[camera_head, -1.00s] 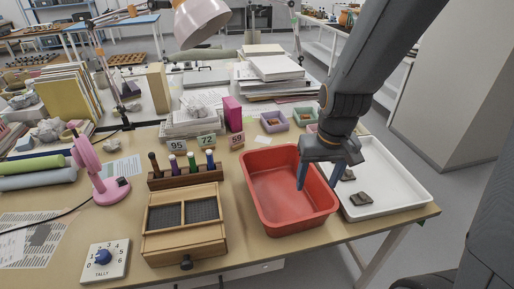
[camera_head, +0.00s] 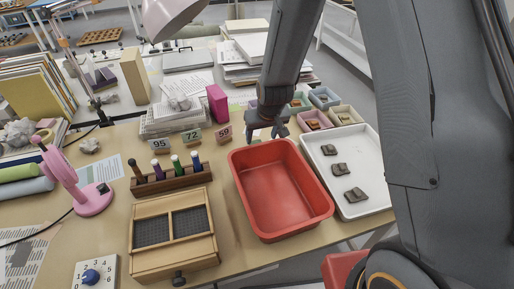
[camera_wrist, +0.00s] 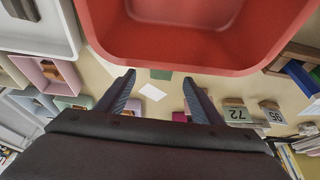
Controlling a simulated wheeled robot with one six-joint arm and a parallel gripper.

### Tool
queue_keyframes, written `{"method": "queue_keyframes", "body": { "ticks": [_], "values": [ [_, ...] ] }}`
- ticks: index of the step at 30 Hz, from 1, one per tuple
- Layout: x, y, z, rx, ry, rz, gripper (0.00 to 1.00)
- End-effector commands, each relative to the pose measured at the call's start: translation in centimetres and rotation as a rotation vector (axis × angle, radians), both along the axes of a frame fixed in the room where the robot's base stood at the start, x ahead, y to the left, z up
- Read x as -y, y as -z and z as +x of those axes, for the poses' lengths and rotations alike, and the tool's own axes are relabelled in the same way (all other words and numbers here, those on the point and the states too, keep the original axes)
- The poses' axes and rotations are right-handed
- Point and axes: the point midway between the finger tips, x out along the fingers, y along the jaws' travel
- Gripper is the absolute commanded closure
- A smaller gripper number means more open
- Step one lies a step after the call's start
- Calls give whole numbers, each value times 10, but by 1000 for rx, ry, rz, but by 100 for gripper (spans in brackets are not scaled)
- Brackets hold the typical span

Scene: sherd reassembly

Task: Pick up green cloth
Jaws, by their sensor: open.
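A small flat green piece (camera_wrist: 161,74) lies on the table by the rim of the red tub in the wrist view; I cannot tell for sure that it is cloth. A green roll (camera_head: 18,172) lies at the far left of the table in the head view. My gripper (camera_head: 266,136) is at the back edge of the red tub (camera_head: 238,185), pointing down. In the wrist view its two fingers (camera_wrist: 160,97) are apart with nothing between them, and the green piece shows just beyond their tips.
The tub looks empty. A white tray (camera_head: 372,165) with three dark sherds stands to its right. Small coloured bins (camera_head: 316,122) are behind the tray. Number cards (camera_head: 191,136), a pen rack (camera_head: 172,183) and a wooden box (camera_head: 172,265) stand left of the tub.

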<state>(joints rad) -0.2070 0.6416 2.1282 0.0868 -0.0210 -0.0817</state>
Motion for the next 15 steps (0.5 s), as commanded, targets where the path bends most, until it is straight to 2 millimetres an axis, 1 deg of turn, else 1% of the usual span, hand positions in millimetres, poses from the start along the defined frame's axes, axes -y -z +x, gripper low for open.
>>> {"method": "queue_keyframes", "body": {
  "ticks": [6, 11, 15],
  "values": [
    [-2, 19, 7, -1, 0, 0, 39],
    [-3, 27, 11, -1, 1, -1, 39],
    [-6, 38, 17, -2, 1, -1, 39]
  ]
}}
